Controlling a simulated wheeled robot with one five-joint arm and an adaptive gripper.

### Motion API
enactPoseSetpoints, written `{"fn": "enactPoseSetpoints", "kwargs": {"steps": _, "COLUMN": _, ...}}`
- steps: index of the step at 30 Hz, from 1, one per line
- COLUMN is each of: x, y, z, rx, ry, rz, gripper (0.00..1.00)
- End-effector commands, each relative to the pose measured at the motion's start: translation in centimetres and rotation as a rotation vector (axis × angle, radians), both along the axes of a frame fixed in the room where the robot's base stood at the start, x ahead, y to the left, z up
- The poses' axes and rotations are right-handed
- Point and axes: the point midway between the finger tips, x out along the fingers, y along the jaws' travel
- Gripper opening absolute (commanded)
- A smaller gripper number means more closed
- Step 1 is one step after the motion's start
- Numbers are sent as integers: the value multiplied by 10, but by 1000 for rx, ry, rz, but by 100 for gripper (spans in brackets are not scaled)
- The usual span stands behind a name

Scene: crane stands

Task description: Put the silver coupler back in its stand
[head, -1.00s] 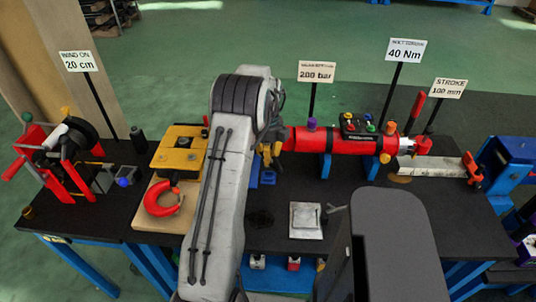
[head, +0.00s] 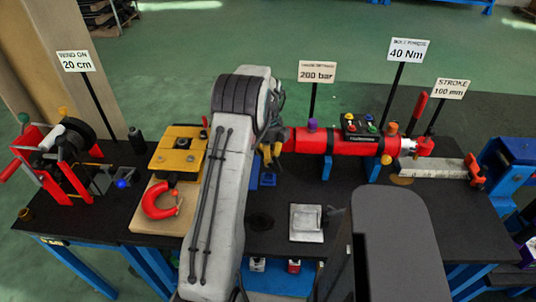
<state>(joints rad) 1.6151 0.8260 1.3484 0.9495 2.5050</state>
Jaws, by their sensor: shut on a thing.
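My gripper (head: 270,157) shows only in part, behind my forearm; yellow finger parts stick out at its right side. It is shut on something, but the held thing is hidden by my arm. I cannot make out the silver coupler for certain. A blue stand (head: 268,179) sits on the black table just below the gripper, its left side covered by my arm. I cannot tell whether this is the coupler's stand, or whether the gripper touches it.
A long red cylinder (head: 335,140) lies right of the gripper, on blue supports. A yellow block (head: 179,150) and red shackle (head: 160,202) are left. A silver plate (head: 306,222) lies in front. A red-framed reel (head: 65,160) stands far left. Sign posts rise along the back edge.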

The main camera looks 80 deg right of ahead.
Motion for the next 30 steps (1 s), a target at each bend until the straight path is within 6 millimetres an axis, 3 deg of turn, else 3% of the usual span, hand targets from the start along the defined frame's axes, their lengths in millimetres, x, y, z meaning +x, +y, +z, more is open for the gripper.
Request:
{"fn": "enactPoseSetpoints", "kwargs": {"steps": 18, "x": 0, "y": 0, "z": -45, "rx": 1, "ry": 1, "rz": 0, "gripper": 0}}
{"fn": "enactPoseSetpoints", "kwargs": {"steps": 30, "x": 0, "y": 0, "z": -49, "rx": 0, "ry": 0, "rz": 0, "gripper": 0}}
